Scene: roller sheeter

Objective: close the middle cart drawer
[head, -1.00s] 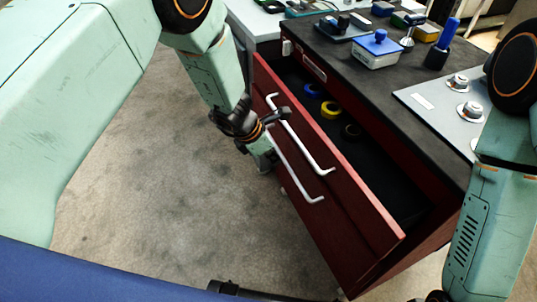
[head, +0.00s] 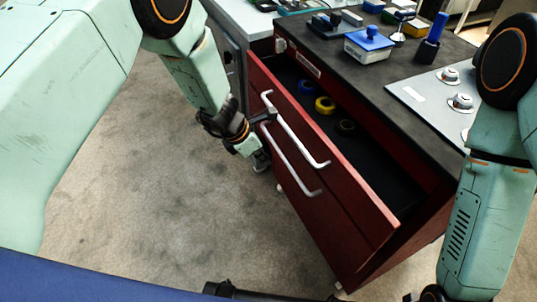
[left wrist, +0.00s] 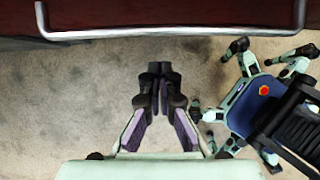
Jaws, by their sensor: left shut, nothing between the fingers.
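The open cart drawer (head: 352,192) has a dark red front and stands pulled out from the dark-topped cart. A long white bar handle (head: 296,132) is on its upper front. A second white handle (head: 289,163) is lower on the red fronts. My left gripper (head: 271,115) is shut and empty near the far end of the upper handle; I cannot tell from the head view whether it touches. In the left wrist view its closed fingertips (left wrist: 160,72) show apart from a white handle (left wrist: 172,33) across the top. My right gripper is out of view.
The drawer holds a blue ring (head: 307,88), a yellow ring (head: 325,105) and a dark ring (head: 346,126). A blue-lidded box (head: 369,44) and a blue-handled tool (head: 431,40) stand on the cart top (head: 385,80). The grey floor (head: 150,190) left of the drawer is clear.

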